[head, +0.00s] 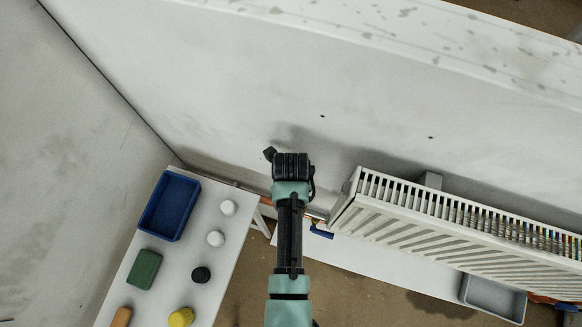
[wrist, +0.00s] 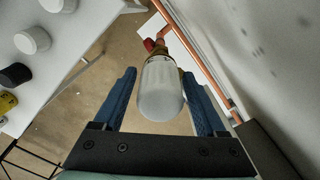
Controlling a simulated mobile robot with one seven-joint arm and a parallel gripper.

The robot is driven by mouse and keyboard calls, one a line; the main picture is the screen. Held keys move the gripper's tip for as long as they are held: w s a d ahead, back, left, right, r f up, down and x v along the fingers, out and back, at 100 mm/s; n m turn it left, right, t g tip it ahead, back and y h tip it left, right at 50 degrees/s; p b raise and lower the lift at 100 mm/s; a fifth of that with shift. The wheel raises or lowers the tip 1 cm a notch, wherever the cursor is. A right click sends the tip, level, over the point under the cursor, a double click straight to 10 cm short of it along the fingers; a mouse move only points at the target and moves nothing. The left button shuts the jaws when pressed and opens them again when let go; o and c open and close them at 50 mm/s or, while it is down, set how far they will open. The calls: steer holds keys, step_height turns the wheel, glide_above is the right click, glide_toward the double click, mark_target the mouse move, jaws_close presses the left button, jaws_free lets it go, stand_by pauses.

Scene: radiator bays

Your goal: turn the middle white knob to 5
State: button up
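In the wrist view a white knob (wrist: 161,95) sits on a brass valve (wrist: 162,52) by a copper pipe. My gripper (wrist: 160,74) is open, with one blue finger on each side of this knob. Small gaps show between the knob and both fingers. No numbers can be read on the knob. In the head view my arm hides the knob, and only a blue finger of my gripper (head: 320,232) shows, left of the radiator (head: 430,222). I cannot tell from these views whether this knob is the middle one.
A white table (head: 172,268) at the left carries a blue tray (head: 147,231), two loose white knobs (head: 216,238), a black knob (head: 201,274), a yellow knob (head: 181,317) and a green block (head: 144,269). A grey tray (head: 492,298) lies below the radiator. The wall is close on the wrist view's right.

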steer(key=c, duration=1)
steer(key=shift+c, duration=0.2)
